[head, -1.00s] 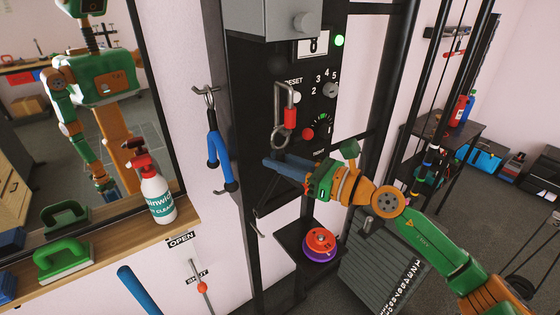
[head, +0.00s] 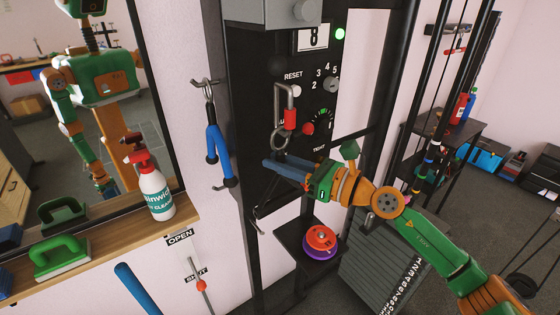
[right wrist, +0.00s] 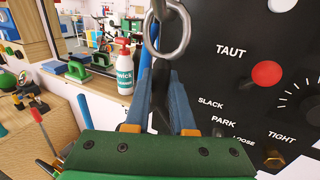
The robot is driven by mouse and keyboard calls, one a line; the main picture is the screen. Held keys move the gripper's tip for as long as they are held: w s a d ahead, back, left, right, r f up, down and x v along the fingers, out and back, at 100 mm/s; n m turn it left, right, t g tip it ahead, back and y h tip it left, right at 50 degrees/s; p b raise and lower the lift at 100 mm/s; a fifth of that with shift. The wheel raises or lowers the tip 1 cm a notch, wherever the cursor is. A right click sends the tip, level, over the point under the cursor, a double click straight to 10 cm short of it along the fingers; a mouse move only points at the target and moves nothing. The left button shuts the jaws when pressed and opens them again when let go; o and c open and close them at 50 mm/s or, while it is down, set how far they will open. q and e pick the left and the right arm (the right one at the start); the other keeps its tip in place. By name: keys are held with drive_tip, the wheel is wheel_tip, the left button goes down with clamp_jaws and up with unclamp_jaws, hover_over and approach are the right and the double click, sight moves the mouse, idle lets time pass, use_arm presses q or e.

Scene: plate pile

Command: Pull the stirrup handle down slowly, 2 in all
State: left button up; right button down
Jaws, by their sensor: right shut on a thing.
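The stirrup handle (head: 262,208) is a dark, thin loop hanging under a metal ring and carabiner (head: 287,106) in front of the black machine panel. Most of it is hidden behind my right gripper's fingers in the head view. My right gripper (head: 287,168) reaches in from the right with its long blue-grey fingers shut on the handle just below the ring. In the right wrist view the ring (right wrist: 166,52) hangs above the fingers, and a dark part shows between them. My left gripper is not in view.
The panel carries a red knob, dials and a display (head: 313,38); a green lamp (head: 340,33) is lit. A blue handle (head: 217,150) hangs on a wall hook at left. A shelf holds a spray bottle (head: 157,192) and green brush (head: 60,252). Discs (head: 320,240) sit below the gripper.

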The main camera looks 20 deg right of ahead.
drive_tip(key=shift+f+b, duration=1.05)
drive_tip(key=shift+f, duration=0.2)
drive_tip(key=shift+f+b, duration=1.05)
drive_tip(key=shift+f, duration=0.1)
